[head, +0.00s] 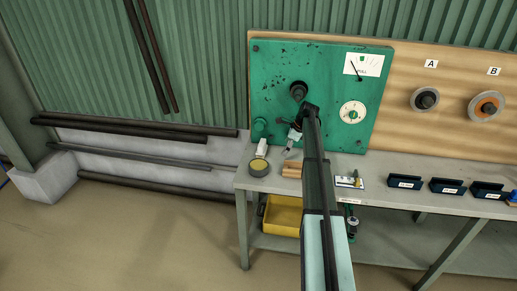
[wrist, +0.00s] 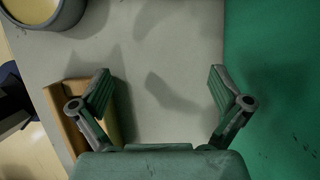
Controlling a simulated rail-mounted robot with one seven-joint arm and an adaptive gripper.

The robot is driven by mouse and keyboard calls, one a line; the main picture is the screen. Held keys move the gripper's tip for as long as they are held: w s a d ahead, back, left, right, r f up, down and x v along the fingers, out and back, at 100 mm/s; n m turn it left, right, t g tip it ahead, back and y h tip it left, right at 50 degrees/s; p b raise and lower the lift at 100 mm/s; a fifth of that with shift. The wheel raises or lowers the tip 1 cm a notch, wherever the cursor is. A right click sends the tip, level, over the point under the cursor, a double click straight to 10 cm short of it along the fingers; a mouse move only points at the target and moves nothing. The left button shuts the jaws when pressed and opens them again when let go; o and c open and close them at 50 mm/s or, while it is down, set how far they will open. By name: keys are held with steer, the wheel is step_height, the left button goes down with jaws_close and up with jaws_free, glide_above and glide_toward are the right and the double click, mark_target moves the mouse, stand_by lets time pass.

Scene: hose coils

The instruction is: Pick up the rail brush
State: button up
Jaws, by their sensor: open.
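My gripper (head: 293,136) is at the end of my arm, close to the green panel and above the back left part of the bench. In the wrist view, its two fingers (wrist: 161,92) are spread wide, with only bare bench top and shadows between them. A tan wooden block (head: 291,170) lies on the bench beside a round tin; it may be the rail brush, but I cannot tell for sure. In the wrist view, the block (wrist: 58,112) is at the lower left, partly hidden behind the left finger, outside the gap.
The round tin (head: 259,167) stands at the bench's left end. The green panel (head: 275,75) rises behind the bench (head: 395,166). Several dark trays (head: 447,187) sit to the right. A yellow bin (head: 283,215) is beneath. Dark pipes (head: 135,131) run along the wall.

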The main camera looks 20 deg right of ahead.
mark_target(263, 143)
steer(key=w+a+p, duration=0.1)
steer(key=w+a, duration=0.1)
steer(key=a, duration=0.1)
steer(key=w+a+p, duration=0.1)
steer(key=w+a, duration=0.1)
steer(key=a, duration=0.1)
steer(key=w+a+p, duration=0.1)
steer(key=w+a, duration=0.1)
steer(key=a, duration=0.1)
steer(key=shift+w+r, duration=0.1)
steer(key=shift+w, duration=0.25)
steer(key=shift+w+a+f+p, duration=0.15)
steer(key=shift+f+p, duration=0.15)
steer(key=shift+f, duration=0.4)
steer(key=c, duration=1.1)
